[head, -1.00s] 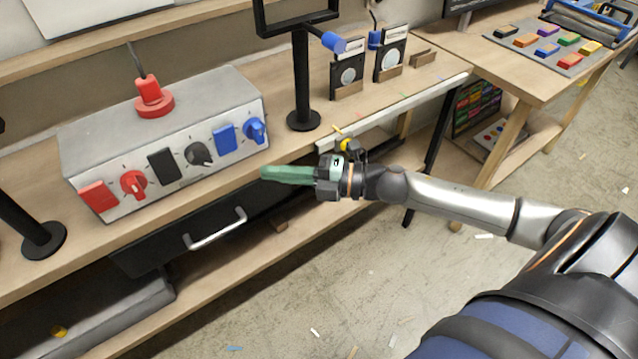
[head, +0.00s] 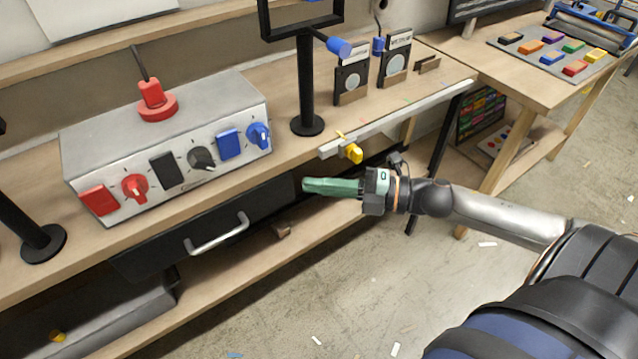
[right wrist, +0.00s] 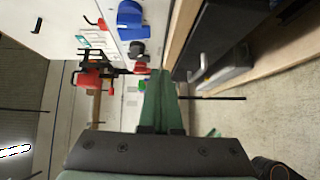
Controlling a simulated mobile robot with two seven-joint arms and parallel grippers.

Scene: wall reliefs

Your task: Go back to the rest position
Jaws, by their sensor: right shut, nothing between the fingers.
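My right gripper (head: 306,186) shows in the head view with its green fingers together and nothing between them. It hangs in front of the workbench (head: 235,187), just below the front edge and to the right of the drawer handle (head: 216,233), touching nothing that I can see. The shut green fingers also show in the right wrist view (right wrist: 160,88), pointing along the bench front. My left gripper is in neither view.
A grey control box (head: 180,130) with red, black and blue switches stands on the bench. A black post (head: 306,85) stands right of it. A yellow knob (head: 354,153) sits on the pale rail (head: 400,118). The floor (head: 420,290) in front is mostly clear, with small scraps.

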